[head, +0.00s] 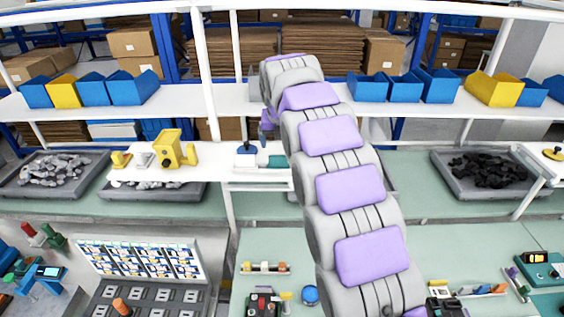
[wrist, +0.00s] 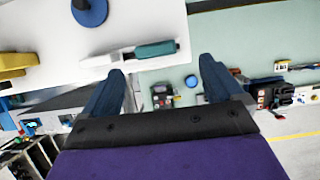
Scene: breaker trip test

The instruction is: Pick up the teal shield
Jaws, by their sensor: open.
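A teal piece, which looks like the teal shield (wrist: 155,49), lies on the front edge of a white shelf in the wrist view. It adjoins a slim white and grey part on its left. In the head view the shield (head: 274,161) shows just left of my arm, with its right end hidden behind the arm. My gripper (wrist: 162,67) is open, with its two dark blue fingers apart and nothing between them. The shield appears just beyond the fingertips, between their lines; I cannot tell the exact distance. In the head view my arm mostly hides the gripper.
A blue object (head: 247,149) stands left of the shield on the white shelf (head: 222,169). A yellow device (head: 175,149) stands farther left. Grey trays (head: 447,186) of parts lie to the sides. Below is a green bench (head: 262,246) with small devices and a blue knob (head: 310,295).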

